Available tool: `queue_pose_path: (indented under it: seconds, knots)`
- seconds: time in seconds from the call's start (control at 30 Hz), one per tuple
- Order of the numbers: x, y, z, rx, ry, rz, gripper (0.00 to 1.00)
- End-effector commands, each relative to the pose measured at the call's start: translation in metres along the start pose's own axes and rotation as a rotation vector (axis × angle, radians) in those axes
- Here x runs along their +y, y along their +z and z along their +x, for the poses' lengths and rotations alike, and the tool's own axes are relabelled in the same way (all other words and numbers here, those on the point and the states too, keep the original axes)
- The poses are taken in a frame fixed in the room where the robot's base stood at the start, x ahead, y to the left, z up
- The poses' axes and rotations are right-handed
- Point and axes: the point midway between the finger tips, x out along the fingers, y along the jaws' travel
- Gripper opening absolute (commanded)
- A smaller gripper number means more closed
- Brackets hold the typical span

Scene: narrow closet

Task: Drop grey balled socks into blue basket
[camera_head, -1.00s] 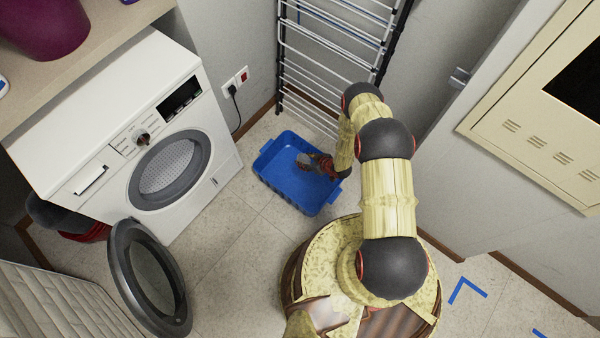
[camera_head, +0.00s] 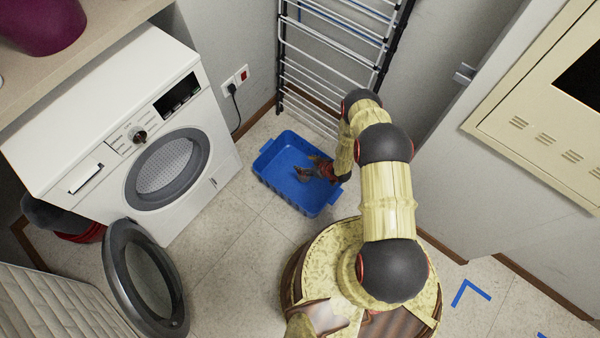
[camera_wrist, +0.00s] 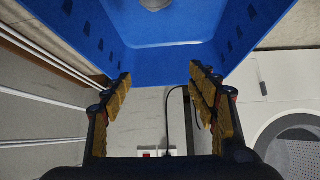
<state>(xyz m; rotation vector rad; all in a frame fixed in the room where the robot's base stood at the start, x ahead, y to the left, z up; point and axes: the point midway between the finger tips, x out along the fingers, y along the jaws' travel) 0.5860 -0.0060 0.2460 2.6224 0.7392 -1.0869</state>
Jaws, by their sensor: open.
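The blue basket (camera_head: 277,160) stands on the floor near the drying rack. My gripper (camera_head: 308,168) is over the right part of the basket, with its fingers spread. In the wrist view my gripper (camera_wrist: 162,85) is open, with nothing between the fingers, and the blue basket (camera_wrist: 165,30) fills the top. A rounded grey thing (camera_wrist: 155,4), seemingly the grey balled socks, is cut off by the top edge there, against the basket's inside and beyond the fingertips. I cannot make out the socks in the head view.
A white washing machine (camera_head: 120,120) is to the left, its round door (camera_head: 145,280) swung open over the floor. The drying rack (camera_head: 335,60) stands behind the basket. A cream panel (camera_head: 540,120) is on the right. Tiled floor (camera_head: 225,230) is clear between washer and basket.

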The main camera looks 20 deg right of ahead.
Motion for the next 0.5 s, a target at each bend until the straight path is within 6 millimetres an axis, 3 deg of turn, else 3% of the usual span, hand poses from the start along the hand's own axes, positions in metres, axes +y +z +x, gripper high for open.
queue_pose_path:
  seconds: [0.37,0.5]
  knots:
    - [0.0,0.0,-0.001,0.0,0.0,0.0,0.64]
    - [0.0,0.0,-0.012,-0.001,0.0,0.002,0.64]
